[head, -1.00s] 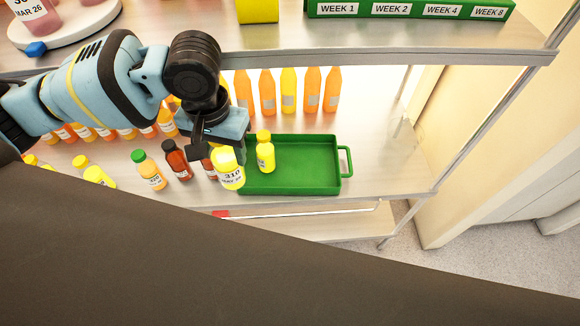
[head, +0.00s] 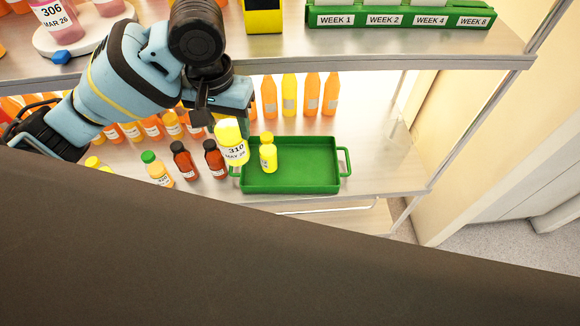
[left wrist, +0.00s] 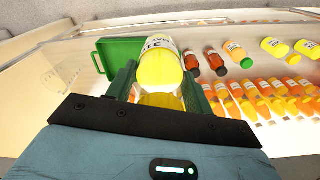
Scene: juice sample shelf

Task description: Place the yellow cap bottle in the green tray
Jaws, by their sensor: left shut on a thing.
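A yellow cap bottle labelled 310 (head: 235,152) is held by my left gripper (head: 230,122), which is shut on it. In the left wrist view the bottle (left wrist: 160,72) sits between the two fingers (left wrist: 160,88). In the head view it appears over the left edge of the green tray (head: 310,182). Another yellow bottle with a yellow cap (head: 268,155) stands in the left part of the tray. The tray also shows in part at the upper left of the left wrist view (left wrist: 115,48). My right gripper is not in view.
Two dark-capped red bottles (head: 184,162) and a green-capped orange bottle (head: 156,170) stand left of the tray. Rows of orange bottles (head: 311,95) stand behind. The upper shelf edge (head: 400,62) lies above. The shelf right of the tray (head: 385,175) is clear.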

